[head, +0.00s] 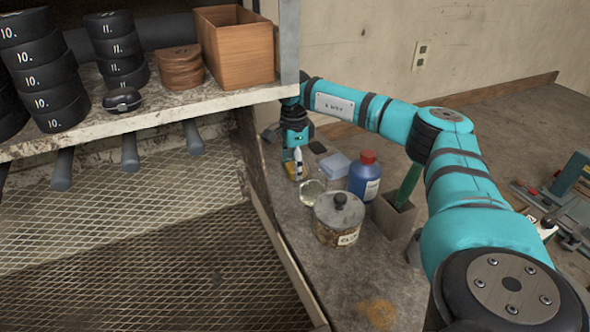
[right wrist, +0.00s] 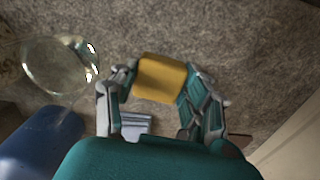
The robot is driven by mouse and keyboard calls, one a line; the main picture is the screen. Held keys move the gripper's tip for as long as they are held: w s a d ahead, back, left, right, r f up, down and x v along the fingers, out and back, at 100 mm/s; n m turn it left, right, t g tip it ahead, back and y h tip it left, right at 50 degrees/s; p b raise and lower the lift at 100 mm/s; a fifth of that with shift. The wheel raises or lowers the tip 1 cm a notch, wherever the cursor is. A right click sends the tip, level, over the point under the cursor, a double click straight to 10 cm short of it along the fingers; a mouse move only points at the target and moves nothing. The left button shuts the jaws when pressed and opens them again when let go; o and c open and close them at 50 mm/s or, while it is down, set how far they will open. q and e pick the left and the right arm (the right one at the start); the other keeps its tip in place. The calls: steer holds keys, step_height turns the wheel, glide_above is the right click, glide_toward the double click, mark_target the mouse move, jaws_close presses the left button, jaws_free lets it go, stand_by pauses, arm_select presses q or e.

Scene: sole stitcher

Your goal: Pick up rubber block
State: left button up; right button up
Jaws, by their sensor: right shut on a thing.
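The rubber block appears to be the yellow-tan block (right wrist: 162,77) between the fingertips in the right wrist view. My right gripper (right wrist: 160,88) is shut on it, with one finger against each side. In the head view my right gripper (head: 295,168) points down at the far end of the narrow grey worktop, and the block is mostly hidden there. Whether the block still touches the worktop I cannot tell. My left gripper is not in view.
A clear glass jar (right wrist: 58,66) stands close beside the gripper. A blue bottle with a red cap (head: 364,178), a lidded tin (head: 338,222) and a square holder (head: 394,222) stand nearer. A shelf (head: 190,112) with black rolls and a wooden box (head: 236,48) is at left.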

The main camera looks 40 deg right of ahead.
steer(key=shift+d+r+b, duration=0.2)
steer(key=shift+r+b, duration=0.25)
steer(key=shift+b, duration=0.05)
step_height(320, 180, up, 5)
steer(key=shift+r+b, duration=0.2)
steer(key=shift+b, duration=0.25)
steer(key=shift+s+d+r, duration=0.2)
steer(key=shift+d+r, duration=0.1)
steer(key=shift+d, duration=0.2)
steer(key=s+d+b, duration=0.1)
steer(key=s+d, duration=0.1)
steer(key=d, duration=0.7)
steer(key=s+d+b, duration=0.1)
steer(key=s+d, duration=0.2)
steer(key=d, duration=0.5)
steer(key=shift+s+d, duration=0.3)
steer(key=shift+d, duration=0.05)
